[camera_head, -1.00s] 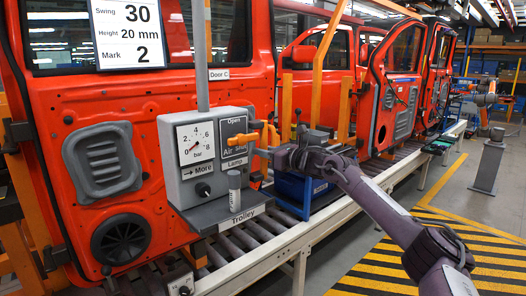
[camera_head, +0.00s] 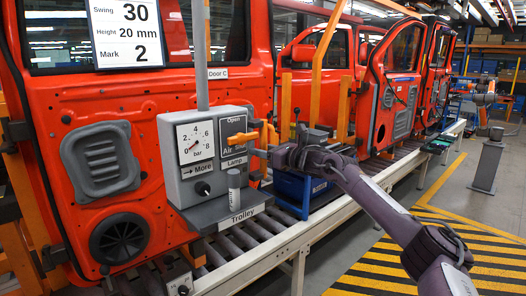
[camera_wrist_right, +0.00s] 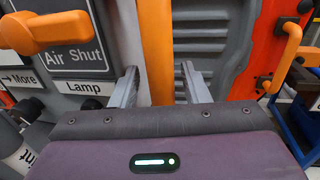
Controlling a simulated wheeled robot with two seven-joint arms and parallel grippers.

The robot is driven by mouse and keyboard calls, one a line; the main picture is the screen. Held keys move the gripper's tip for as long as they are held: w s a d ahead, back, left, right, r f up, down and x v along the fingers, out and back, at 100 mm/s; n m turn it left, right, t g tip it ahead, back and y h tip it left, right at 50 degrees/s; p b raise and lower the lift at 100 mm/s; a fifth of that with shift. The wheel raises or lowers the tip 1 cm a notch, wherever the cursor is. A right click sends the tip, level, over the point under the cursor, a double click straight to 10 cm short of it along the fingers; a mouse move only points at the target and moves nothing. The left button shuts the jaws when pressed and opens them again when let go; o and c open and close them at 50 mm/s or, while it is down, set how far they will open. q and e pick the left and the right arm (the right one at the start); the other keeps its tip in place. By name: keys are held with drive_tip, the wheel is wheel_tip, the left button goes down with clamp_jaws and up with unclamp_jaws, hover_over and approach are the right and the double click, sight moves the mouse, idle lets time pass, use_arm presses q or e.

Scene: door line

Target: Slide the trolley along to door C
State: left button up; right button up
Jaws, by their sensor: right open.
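The trolley (camera_head: 240,195) is a grey box on a tray lettered "Trolley", standing on the roller line in front of the red door lettered "Door C" (camera_head: 180,130). It bears a gauge (camera_head: 196,142), a dark knob, an orange lever (camera_head: 241,138) and an upright orange bar (camera_head: 265,134) at its right side. My right gripper (camera_head: 266,153) is at that bar. My left gripper is out of view.
A grey cylinder (camera_head: 234,190) stands on the trolley's tray. A blue crate (camera_head: 292,188) sits just right of the trolley on the line. More red doors stand farther along. Yellow-black striped floor (camera_head: 400,270) lies at the right.

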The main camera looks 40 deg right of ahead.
drive_tip(key=shift+s+d+f, duration=0.15)
drive_tip(key=shift+s, duration=0.1)
drive_tip(key=b+v, duration=0.5)
drive_tip(key=v, duration=0.2)
drive_tip(key=shift+r, duration=0.2)
drive_tip(key=shift+s+f, duration=0.1)
drive_tip(key=shift+s, duration=0.1)
